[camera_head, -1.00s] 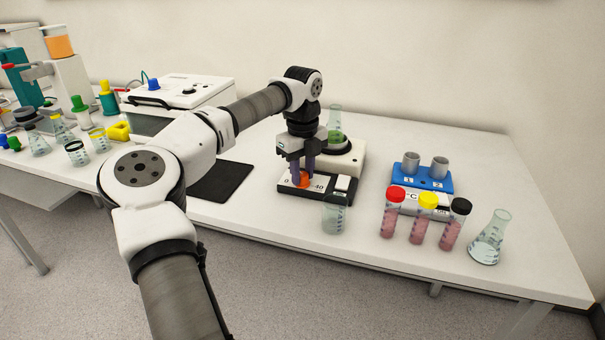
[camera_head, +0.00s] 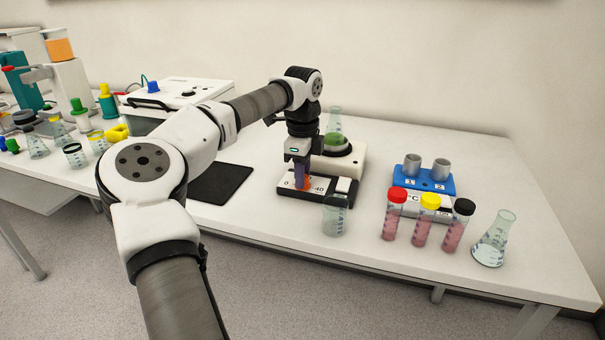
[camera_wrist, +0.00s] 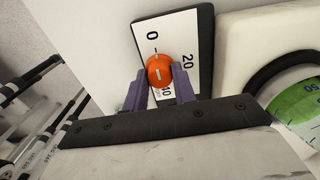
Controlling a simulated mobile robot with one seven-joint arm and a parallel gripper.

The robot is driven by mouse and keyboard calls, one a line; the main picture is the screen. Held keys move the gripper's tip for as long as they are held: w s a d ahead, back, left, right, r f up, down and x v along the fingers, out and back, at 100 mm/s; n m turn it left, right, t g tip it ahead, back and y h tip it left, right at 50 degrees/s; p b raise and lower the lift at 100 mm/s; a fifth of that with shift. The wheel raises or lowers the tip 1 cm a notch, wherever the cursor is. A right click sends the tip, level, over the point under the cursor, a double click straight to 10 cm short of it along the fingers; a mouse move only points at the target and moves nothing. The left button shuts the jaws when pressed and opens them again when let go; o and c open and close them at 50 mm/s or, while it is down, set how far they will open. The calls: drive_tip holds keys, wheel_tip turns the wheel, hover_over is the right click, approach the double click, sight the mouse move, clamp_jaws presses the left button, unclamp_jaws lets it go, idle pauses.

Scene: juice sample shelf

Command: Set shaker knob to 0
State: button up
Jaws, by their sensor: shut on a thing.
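The orange shaker knob (camera_wrist: 160,70) sits on a white dial plate (camera_wrist: 178,30) marked 0, 20 and 40. A short white line shows on the knob's top; I cannot tell for sure which mark it points to. My gripper (camera_wrist: 160,77) points down, with its purple fingers on either side of the knob, shut on it. In the head view, my gripper (camera_head: 302,178) stands over the front of the shaker (camera_head: 345,188) and hides most of the knob. The shaker holds a flask with green liquid (camera_head: 335,139).
A beaker (camera_head: 335,217) stands just in front of the shaker. Several tubes, including a red-capped one (camera_head: 394,214), and a flask (camera_head: 492,240) stand to the right, before a blue block (camera_head: 424,178). A black mat (camera_head: 220,183) lies left.

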idle(0.4)
drive_tip(key=o, duration=1)
drive_tip(key=shift+r, duration=0.1)
wheel_tip(320, 180, up, 14)
drive_tip(key=shift+f, duration=0.15)
